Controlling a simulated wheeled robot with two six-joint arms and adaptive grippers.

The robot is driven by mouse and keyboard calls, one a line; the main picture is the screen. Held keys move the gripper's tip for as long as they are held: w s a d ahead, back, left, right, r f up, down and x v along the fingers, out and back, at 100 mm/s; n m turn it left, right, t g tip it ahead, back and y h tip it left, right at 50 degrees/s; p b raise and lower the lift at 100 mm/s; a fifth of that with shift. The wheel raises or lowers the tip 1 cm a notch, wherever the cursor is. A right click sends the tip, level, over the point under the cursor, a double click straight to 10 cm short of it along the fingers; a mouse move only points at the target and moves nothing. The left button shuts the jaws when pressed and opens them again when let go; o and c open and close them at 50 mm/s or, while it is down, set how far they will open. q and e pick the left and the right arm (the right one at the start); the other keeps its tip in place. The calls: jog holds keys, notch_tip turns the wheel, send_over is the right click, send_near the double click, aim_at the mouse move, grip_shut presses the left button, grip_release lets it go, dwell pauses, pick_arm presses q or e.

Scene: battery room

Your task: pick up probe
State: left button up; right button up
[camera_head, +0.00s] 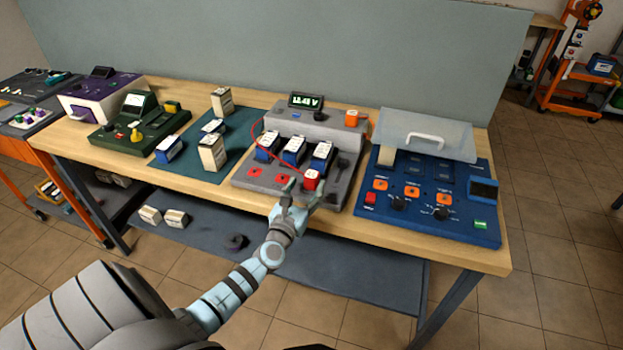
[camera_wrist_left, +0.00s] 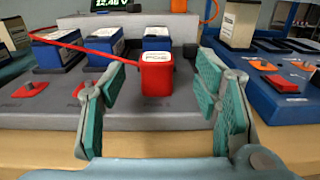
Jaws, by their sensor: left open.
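The probe (camera_head: 311,179) is a red block with a white label, at the front of a grey tester (camera_head: 262,184) with a red cable (camera_head: 264,155). In the left wrist view the probe (camera_wrist_left: 157,76) stands upright and its cable (camera_wrist_left: 85,46) runs off to the left. My left gripper (camera_head: 304,190) is at the tester's front edge. In the left wrist view its open fingers (camera_wrist_left: 160,100) stand left and right of the probe, which appears between the tips. I cannot tell how far the tips reach around it. My right gripper is not in view.
Three blue-and-white batteries (camera_head: 293,150) sit on the tester behind the probe, below a lit display (camera_head: 306,101). A black probe (camera_head: 343,164) stands to the right. A blue panel box (camera_head: 428,200) is on the right; a green mat (camera_head: 239,140) with batteries is on the left.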

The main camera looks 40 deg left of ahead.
aim_at(309, 179)
pick_arm(q)
jog(key=b+x, duration=0.1)
jog(key=x, duration=0.1)
jog(key=b+x, duration=0.1)
jog(key=x, duration=0.2)
jog(key=shift+a+f, duration=0.2)
jog(key=shift+a, duration=0.05)
jog(key=shift+w+a, duration=0.15)
jog(key=shift+w, duration=0.3)
jog(key=shift+s+r, duration=0.1)
jog(key=shift+r, duration=0.05)
grip_shut()
